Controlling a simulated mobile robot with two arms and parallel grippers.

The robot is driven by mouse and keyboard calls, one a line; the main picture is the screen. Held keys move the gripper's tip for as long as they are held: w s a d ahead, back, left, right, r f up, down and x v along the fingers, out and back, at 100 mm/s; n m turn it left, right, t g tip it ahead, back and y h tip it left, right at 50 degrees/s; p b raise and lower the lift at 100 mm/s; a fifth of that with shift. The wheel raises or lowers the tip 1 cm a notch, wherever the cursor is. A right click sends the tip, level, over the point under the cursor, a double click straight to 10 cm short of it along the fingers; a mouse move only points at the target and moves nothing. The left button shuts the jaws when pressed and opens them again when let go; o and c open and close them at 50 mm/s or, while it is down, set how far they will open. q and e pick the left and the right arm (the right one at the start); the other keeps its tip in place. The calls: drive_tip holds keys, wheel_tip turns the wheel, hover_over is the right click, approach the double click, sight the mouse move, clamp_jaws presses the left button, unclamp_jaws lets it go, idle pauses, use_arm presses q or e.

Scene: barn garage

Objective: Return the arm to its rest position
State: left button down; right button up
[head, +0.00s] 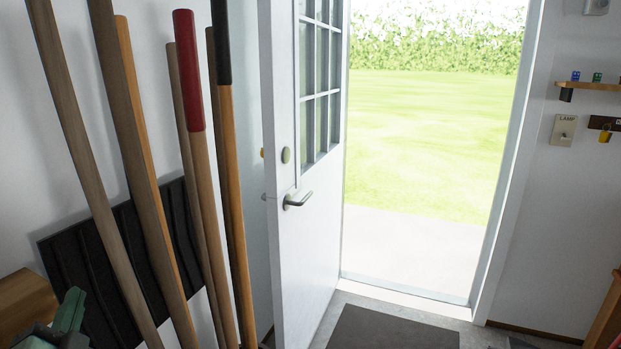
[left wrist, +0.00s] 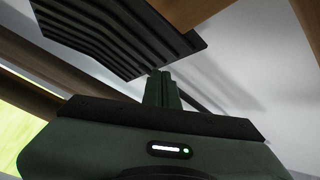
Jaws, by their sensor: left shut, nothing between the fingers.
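My left gripper (head: 72,310) shows as a dark green shape at the lower left corner of the head view, partly cut off by the frame edge. In the left wrist view its fingers (left wrist: 161,88) are together, with nothing between them. The fingers point toward a black ribbed panel (left wrist: 115,35), and I cannot tell how far apart they are. In the head view the same panel (head: 60,250) leans by the wall behind several long wooden handles. My right gripper is not in view.
Long tool handles, one with a red grip (head: 188,70), stand close to my left arm. A wooden block (head: 25,300) is at the left edge. A white door (head: 310,230) stands open onto grass. A dark mat (head: 385,330) lies at the doorway. A small shelf (head: 590,86) hangs right.

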use_arm(q)
drive_tip(key=s+d+f+n+g+h, duration=0.1)
drive_tip(key=d+f+g+h, duration=0.15)
drive_tip(key=f, duration=0.35)
drive_tip(key=s+d+f+n+g+h, duration=0.1)
drive_tip(key=d+f+g, duration=0.15)
drive_tip(key=f, duration=0.45)
drive_tip(key=s+d+f+n+g+h, duration=0.2)
drive_tip(key=s+d+f+g, duration=0.4)
drive_tip(key=s+f, duration=0.4)
drive_tip(key=s+d+f+n+g+h, duration=0.2)
drive_tip(key=s+d+f+g, duration=0.2)
drive_tip(key=s+d+f, duration=0.6)
wheel_tip(320, 180, down, 26)
drive_tip(key=s+a+g+p, duration=0.1)
drive_tip(key=s+a, duration=0.1)
drive_tip(key=s, duration=0.1)
drive_tip(key=s+a+f+g+p, duration=0.1)
drive_tip(key=s+a+f, duration=0.2)
drive_tip(key=s+f, duration=1)
drive_tip(key=s, duration=0.2)
drive_tip(key=shift+s+a+f+m, duration=0.15)
drive_tip(key=shift+s+f+m, duration=0.1)
drive_tip(key=shift+s+m, duration=0.15)
